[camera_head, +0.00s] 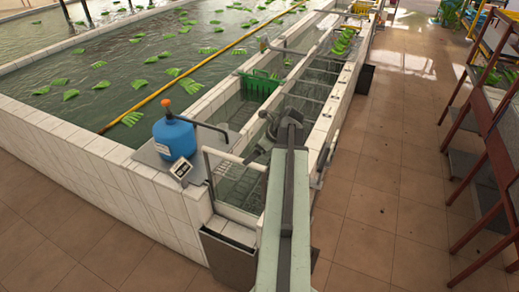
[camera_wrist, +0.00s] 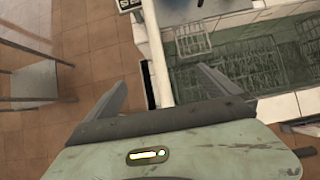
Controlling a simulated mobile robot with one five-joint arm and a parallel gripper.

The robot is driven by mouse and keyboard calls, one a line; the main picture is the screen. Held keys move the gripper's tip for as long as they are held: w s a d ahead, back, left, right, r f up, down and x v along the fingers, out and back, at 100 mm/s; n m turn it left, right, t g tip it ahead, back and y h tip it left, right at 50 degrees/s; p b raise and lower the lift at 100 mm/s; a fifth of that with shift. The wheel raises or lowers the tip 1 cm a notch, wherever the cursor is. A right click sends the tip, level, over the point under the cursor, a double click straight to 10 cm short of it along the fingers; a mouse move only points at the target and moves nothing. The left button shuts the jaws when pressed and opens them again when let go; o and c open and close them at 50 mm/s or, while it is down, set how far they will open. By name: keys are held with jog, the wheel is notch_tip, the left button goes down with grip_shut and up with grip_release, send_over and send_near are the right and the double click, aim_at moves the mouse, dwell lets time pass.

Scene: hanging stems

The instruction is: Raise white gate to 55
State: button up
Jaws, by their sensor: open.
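A white-framed gate (camera_head: 234,159) stands across the near end of the narrow water channel in the head view. Mesh shows below its top bar, and my arm hides part of its right side. In the wrist view a pale wire-mesh panel (camera_wrist: 193,41) lies beyond the fingers at the channel's end; I cannot tell if it is part of the gate. My gripper (camera_head: 257,137) is above the channel, to the right of and beyond the gate's top bar. In the wrist view my gripper (camera_wrist: 161,77) has its fingers wide apart with nothing between them.
A blue tank (camera_head: 175,138) with an orange knob and a small display box (camera_head: 180,170) stand on the ledge left of the gate. A red-brown rack (camera_head: 487,130) stands at right.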

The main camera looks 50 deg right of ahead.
jog(key=b+x, duration=0.7)
jog(key=x, duration=0.3)
jog(key=shift+w+f, duration=0.15)
grip_shut()
